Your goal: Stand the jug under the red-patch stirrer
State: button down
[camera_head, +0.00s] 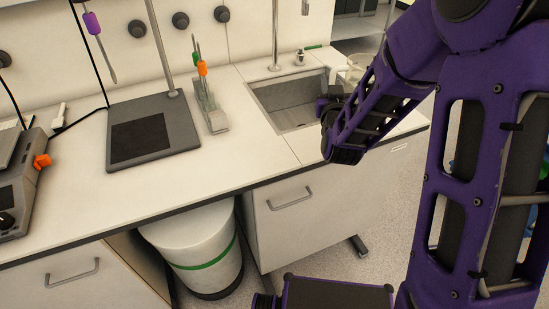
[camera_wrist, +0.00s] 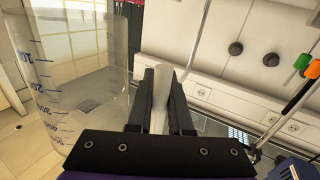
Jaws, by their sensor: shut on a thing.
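The jug (camera_wrist: 75,75) is clear, with blue graduation marks, and fills the left of the wrist view. My gripper (camera_wrist: 162,75) is shut on a pale upright part beside the jug's wall, which looks like its handle. The jug's base is cut off in that view. In the head view my arm hides most of the gripper area near the sink. A stirrer with a purple patch (camera_head: 92,23) hangs at the upper left of the head view. I cannot make out a red-patch stirrer in either view.
A dark stand plate (camera_head: 181,125) with a pole is on the bench. A rack (camera_head: 213,119) with green and orange tools stands right of it. The sink (camera_head: 290,98) is near my arm. A device with an orange knob (camera_head: 42,161) is at left.

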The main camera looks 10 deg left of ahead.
jog(key=s+a+n+y+b, duration=0.1)
jog(key=s+a+b, duration=0.15)
jog(key=a, duration=0.45)
jog(key=s+a+f+n+g+y+b, duration=0.1)
jog(key=s+a+y, duration=0.1)
jog(key=s+a, duration=0.35)
jog(key=s+a+n+y+b, duration=0.1)
jog(key=s+a+b, duration=0.1)
jog(key=a, duration=0.6)
jog(key=shift+a+f+b, duration=0.1)
jog(key=shift+f+b, duration=0.7)
jog(key=shift+f, duration=4.3)
jog(key=shift+f, duration=0.1)
jog(key=shift+f, duration=0.15)
jog(key=c, duration=0.8)
grip_release()
jog(key=shift+c, duration=0.2)
